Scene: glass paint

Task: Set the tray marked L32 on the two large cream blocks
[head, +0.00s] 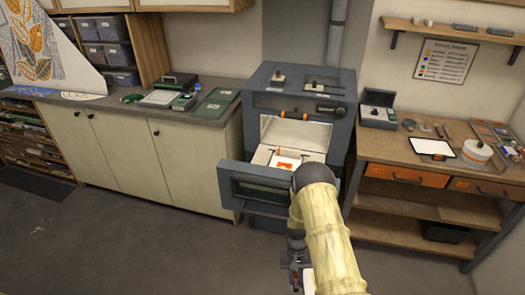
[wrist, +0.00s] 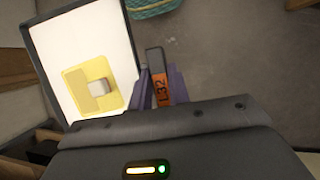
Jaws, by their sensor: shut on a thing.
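My gripper (wrist: 161,76) is shut on the dark handle of the tray, with the orange L32 tag (wrist: 161,90) between its purple fingers in the wrist view. The tray (wrist: 116,30) is a white plate with a dark rim. A yellow square (wrist: 77,76) with a small pale block (wrist: 98,88) lies on it. In the head view my gripper (head: 296,262) is low in front of the kiln, and a sliver of the tray (head: 308,281) shows beside it, mostly hidden by my arm. I cannot clearly make out the two large cream blocks; pale shapes show inside the kiln.
The grey kiln (head: 333,136) stands open, its door (head: 240,186) lowered toward me. A white piece with an orange-red square (head: 285,163) lies inside. A counter (head: 215,97) is at left, a wooden workbench (head: 381,148) at right. Open floor (head: 130,235) lies at front left.

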